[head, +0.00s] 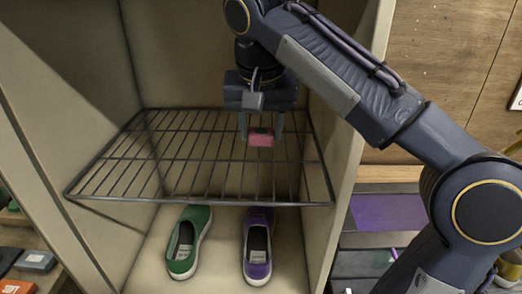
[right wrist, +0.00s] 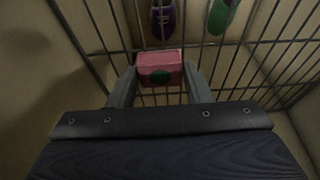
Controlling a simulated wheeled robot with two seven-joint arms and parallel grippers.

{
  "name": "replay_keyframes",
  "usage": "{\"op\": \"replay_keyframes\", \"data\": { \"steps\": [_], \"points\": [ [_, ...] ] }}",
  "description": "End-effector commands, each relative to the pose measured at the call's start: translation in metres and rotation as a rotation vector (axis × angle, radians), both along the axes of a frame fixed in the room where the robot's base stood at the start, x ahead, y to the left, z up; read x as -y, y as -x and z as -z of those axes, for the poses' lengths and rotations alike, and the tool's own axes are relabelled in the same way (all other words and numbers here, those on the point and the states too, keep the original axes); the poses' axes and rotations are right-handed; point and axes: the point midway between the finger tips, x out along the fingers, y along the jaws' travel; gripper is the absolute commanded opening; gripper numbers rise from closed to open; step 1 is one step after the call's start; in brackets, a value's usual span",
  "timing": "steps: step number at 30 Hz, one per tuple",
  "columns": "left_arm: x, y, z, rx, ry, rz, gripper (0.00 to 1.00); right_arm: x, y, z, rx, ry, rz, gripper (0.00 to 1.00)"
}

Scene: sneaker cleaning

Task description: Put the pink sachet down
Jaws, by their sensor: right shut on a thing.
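The pink sachet (head: 260,138) is between the fingers of my right gripper (head: 260,132), at the right part of a dark wire rack (head: 180,199) inside a beige cabinet. I cannot tell whether the sachet touches the rack. My left gripper is not in view.
A green shoe (head: 188,241) and a purple shoe (head: 258,247) stand on the cabinet floor below the rack. The cabinet's right wall (head: 350,150) is close to my right arm. The left part of the rack is bare.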

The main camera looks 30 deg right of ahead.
Motion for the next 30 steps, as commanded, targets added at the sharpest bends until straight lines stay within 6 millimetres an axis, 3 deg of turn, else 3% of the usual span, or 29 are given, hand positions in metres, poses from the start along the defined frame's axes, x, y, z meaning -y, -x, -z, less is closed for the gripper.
{"op": "replay_keyframes", "data": {
  "steps": [1,7,13,26,27,30],
  "points": [
    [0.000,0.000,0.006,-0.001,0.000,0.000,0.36,0.001,0.002,0.011,0.000,0.003,0.002,0.23],
    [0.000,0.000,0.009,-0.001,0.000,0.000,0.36,0.000,0.001,0.025,0.000,0.001,0.000,0.23],
    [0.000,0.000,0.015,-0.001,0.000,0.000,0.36,0.000,0.002,0.055,-0.001,0.001,0.002,0.23],
    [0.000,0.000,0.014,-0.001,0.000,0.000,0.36,0.001,-0.002,0.062,0.001,0.000,0.000,0.23],
    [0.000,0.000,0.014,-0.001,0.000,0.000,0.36,0.001,-0.002,0.061,0.001,0.000,0.000,0.48],
    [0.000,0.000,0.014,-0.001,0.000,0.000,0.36,0.001,-0.002,0.061,0.001,0.000,0.000,0.61]
  ]
}}
